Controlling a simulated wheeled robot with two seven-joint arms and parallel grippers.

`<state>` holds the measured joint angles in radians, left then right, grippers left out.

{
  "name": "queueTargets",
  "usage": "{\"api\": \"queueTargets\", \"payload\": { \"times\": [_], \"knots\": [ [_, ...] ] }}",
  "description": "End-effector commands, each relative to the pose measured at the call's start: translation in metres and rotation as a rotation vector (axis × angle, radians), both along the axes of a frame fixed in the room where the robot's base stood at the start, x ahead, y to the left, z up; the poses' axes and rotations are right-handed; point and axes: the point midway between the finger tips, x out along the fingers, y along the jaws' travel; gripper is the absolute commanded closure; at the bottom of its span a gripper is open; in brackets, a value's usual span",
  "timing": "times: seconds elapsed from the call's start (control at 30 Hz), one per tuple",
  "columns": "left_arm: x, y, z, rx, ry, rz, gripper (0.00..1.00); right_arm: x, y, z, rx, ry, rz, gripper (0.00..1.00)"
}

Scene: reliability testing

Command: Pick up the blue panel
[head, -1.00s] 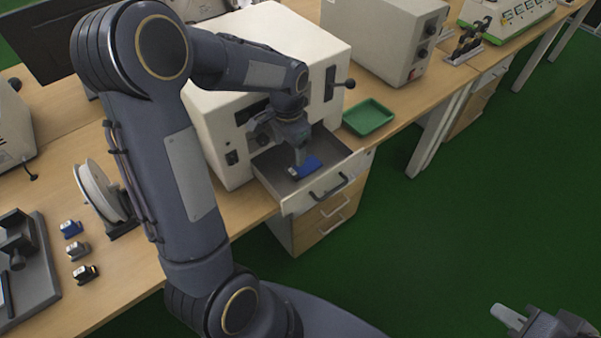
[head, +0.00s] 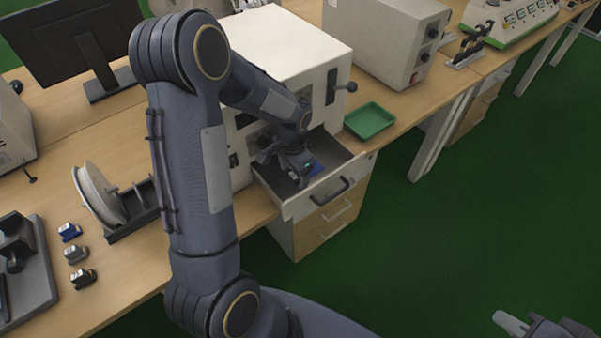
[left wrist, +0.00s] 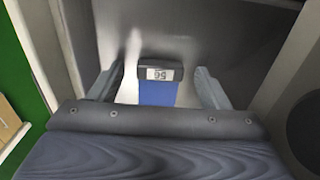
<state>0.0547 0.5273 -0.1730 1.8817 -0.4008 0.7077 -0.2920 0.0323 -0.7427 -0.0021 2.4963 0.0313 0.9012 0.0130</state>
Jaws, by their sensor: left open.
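The blue panel (head: 317,168) lies in the open grey drawer (head: 345,157) below the white machine. In the left wrist view the blue panel (left wrist: 158,93) has a dark end with a small light label or display. My left gripper (head: 302,176) is over the drawer and covers part of the panel. In the left wrist view my left gripper (left wrist: 156,76) is open, with one finger on each side of the panel and gaps between. Whether the fingertips touch the drawer floor cannot be told. My right gripper (head: 540,325) is at the bottom right edge, partly cut off, far from the panel.
The white machine (head: 285,42) stands right behind the drawer. A green tray (head: 369,121) is on the bench to its right. A spool (head: 98,193) and several small blocks (head: 77,252) are at the left. Green floor is free to the right.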

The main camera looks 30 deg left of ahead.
Motion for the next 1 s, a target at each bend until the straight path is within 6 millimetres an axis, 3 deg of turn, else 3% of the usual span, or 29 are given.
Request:
{"api": "queueTargets", "payload": {
  "times": [0.07, 0.4, 0.77, 1.0],
  "knots": [
    [0.0, 0.0, 0.0, 0.0, 0.0, 0.0, 0.33, 0.0, 0.0, 0.0, 0.0, 0.0, 0.0, 0.81],
    [0.0, 0.0, 0.0, 0.0, -0.001, 0.0, 0.77, 0.0, 0.0, 0.0, 0.0, 0.0, 0.0, 0.81],
    [0.001, 0.0, 0.006, 0.0, -0.003, 0.0, 0.77, 0.0, 0.0, 0.0, 0.0, 0.0, 0.0, 0.81],
    [0.0, -0.002, 0.036, -0.001, -0.006, 0.0, 0.77, 0.0, 0.0, 0.001, 0.0, 0.0, 0.0, 0.81]
  ]
}}
